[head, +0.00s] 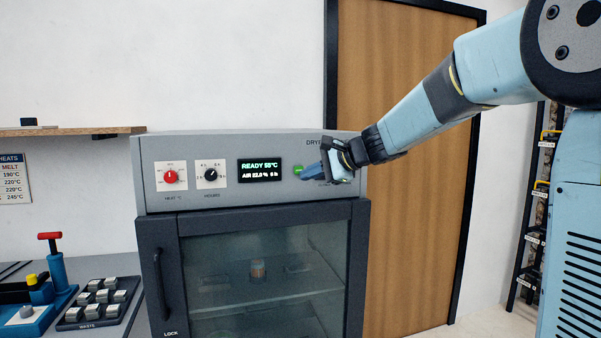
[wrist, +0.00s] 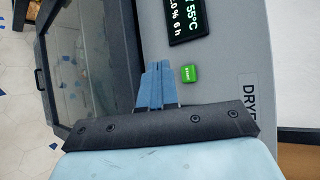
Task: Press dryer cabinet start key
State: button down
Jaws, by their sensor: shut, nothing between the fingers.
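The dryer cabinet (head: 220,145) stands ahead, with a grey control panel above a glass door. Its green start key (head: 298,169) sits on the panel, right of the display, and also shows in the wrist view (wrist: 188,73). My gripper (head: 308,176) is shut and empty, in front of the panel at the key's lower right. In the wrist view the blue fingertips (wrist: 158,66) are together, just left of the key and not covering it. I cannot tell how far the tips are from the panel. The display (head: 260,170) reads READY 55°C.
A red heat knob (head: 170,176) and a black hours knob (head: 210,174) are on the panel's left. The door handle (head: 162,284) stands out below. A shelf (head: 90,131), a key pad (head: 98,302) and a red-handled tool (head: 55,262) are at left. A wooden door (head: 420,200) is behind.

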jog(key=shift+w+a, duration=0.25)
jog(key=shift+w, duration=0.65)
jog(key=shift+w+a, duration=0.25)
jog(key=shift+w, duration=0.6)
jog(key=shift+w+a, duration=0.25)
jog(key=shift+w, duration=0.4)
dwell(1.6)
jog(key=shift+s+r, duration=0.1)
jog(key=shift+s+d, duration=0.25)
jog(key=shift+s, duration=0.4)
jog(key=s, duration=0.2)
jog(key=s+d, duration=0.1)
jog(key=s, duration=0.1)
jog(key=shift+s+d, duration=0.2)
jog(key=shift+s, duration=0.2)
dwell(0.8)
